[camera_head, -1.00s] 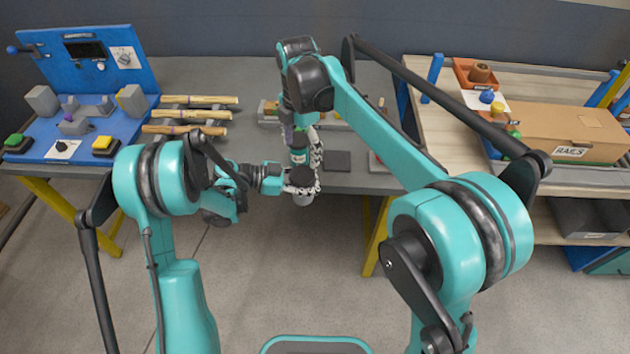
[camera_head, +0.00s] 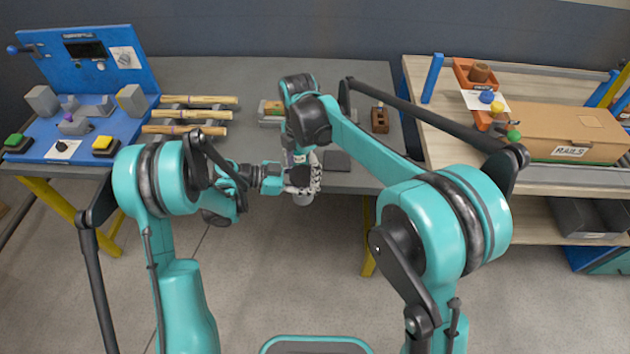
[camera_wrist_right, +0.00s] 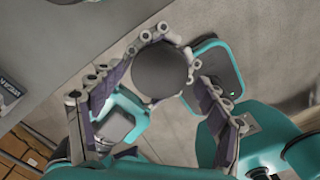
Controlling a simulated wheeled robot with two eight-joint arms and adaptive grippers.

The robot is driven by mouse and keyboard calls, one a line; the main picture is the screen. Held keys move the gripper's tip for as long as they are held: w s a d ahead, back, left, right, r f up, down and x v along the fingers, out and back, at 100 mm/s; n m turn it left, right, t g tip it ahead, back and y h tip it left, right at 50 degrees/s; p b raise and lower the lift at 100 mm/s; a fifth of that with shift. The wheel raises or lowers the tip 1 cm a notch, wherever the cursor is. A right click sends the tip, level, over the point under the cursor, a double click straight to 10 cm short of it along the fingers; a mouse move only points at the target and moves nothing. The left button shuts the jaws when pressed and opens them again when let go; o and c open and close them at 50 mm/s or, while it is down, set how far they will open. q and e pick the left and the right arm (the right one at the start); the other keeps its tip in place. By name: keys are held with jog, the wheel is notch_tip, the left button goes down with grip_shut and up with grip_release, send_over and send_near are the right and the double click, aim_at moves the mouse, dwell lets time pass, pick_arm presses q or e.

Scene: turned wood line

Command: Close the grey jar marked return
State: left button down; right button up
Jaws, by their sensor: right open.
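The grey jar (camera_head: 303,200) is held upright in the air just off the front edge of the grey table. My left gripper (camera_head: 300,190) reaches in from the left and is closed around its side. The jar's dark round top (camera_wrist_right: 162,73), which looks like a lid, shows in the right wrist view; I cannot tell how tightly it sits. My right gripper (camera_head: 304,180) points down over the jar. In the right wrist view its open fingers (camera_wrist_right: 175,58) stand on either side of the dark top. The jar's marking is hidden.
A dark square pad (camera_head: 337,161) lies on the table near the front edge, right of the jar. A brown block (camera_head: 379,118) stands farther back. Turned wooden pieces (camera_head: 190,114) lie on a rack to the left. A shelf with a cardboard RAILS box (camera_head: 570,130) is at the right.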

jog(key=shift+f, duration=0.15)
jog(key=shift+c, duration=0.2)
jog(key=c, duration=1.2)
jog(key=shift+o, duration=0.2)
jog(key=m, duration=0.5)
jog(key=shift+m, duration=0.3)
jog(key=m, duration=0.4)
jog(key=shift+m, duration=0.3)
jog(key=o, duration=1.3)
